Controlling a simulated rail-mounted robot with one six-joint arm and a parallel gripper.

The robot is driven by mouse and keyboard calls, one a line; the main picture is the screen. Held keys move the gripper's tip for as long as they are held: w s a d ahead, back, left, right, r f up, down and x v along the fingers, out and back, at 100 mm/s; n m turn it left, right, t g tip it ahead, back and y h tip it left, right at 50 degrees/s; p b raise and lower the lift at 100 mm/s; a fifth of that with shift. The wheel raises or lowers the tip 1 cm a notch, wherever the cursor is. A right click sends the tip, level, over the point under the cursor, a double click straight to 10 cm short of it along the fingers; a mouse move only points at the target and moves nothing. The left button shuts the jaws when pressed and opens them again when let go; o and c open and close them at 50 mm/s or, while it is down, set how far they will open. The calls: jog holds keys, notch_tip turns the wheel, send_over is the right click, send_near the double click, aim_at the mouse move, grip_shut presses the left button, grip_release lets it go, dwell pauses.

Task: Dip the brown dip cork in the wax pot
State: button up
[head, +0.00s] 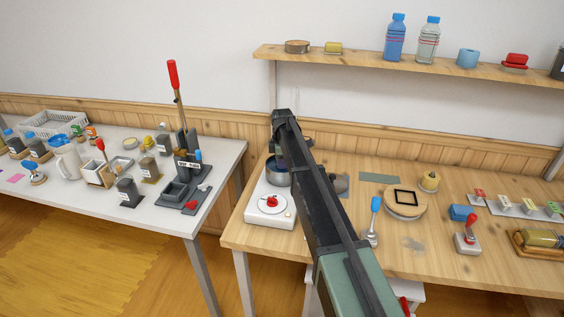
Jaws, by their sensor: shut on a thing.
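The wax pot (277,178) is a grey metal pot with dark contents, standing on a white hot plate (268,213) with a red knob at the left end of the wooden bench. My arm reaches forward from the bottom right and passes in front of the pot's right side. My gripper (281,152) points down at the pot and is mostly hidden by my own wrist. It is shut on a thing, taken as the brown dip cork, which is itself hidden. I cannot tell whether the cork is above the pot or inside it.
Right of my arm on the bench (345,260) are a blue-handled tool (375,207), a round wooden board (405,204) and a red-handled stamp (470,230). A grey table (225,165) with jars and a lever press (180,150) stands left, across a gap. A shelf (360,58) with bottles hangs above.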

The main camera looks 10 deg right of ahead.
jog(key=shift+r, duration=0.1)
jog(key=shift+r+p, duration=2.45)
jog(key=shift+p, duration=0.1)
notch_tip(320, 180, up, 6)
jog(key=p, duration=0.6)
jog(key=shift+r, duration=0.1)
